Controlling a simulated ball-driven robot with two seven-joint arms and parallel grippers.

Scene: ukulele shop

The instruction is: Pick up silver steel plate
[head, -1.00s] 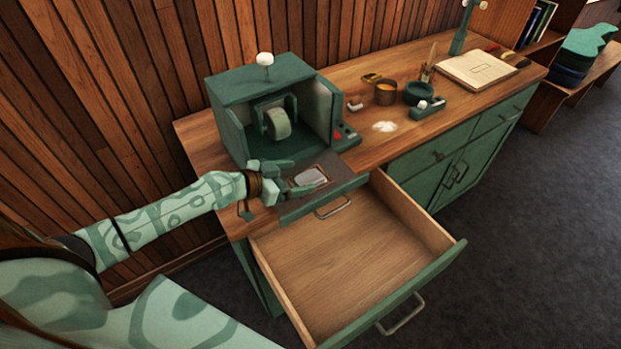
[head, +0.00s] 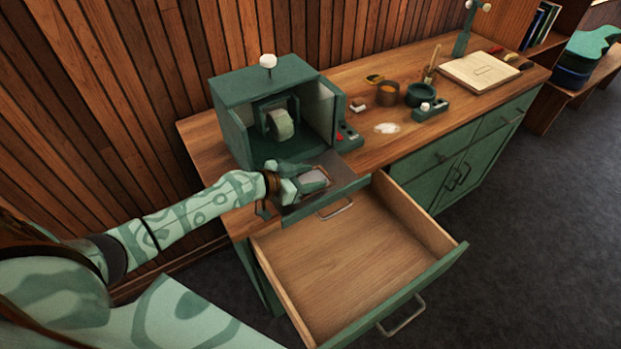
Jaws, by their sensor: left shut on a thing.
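The silver steel plate (head: 315,178) is a small pale rectangle. It lies in the grey tray (head: 345,184) that sticks out at the front of the green box machine (head: 262,93). My left gripper (head: 306,184) comes in from the left over the tray and is shut on the plate's near left part, covering some of it. I cannot tell whether the plate is lifted off the tray. My right gripper is not in view.
An empty wooden drawer (head: 350,260) stands open below the tray.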

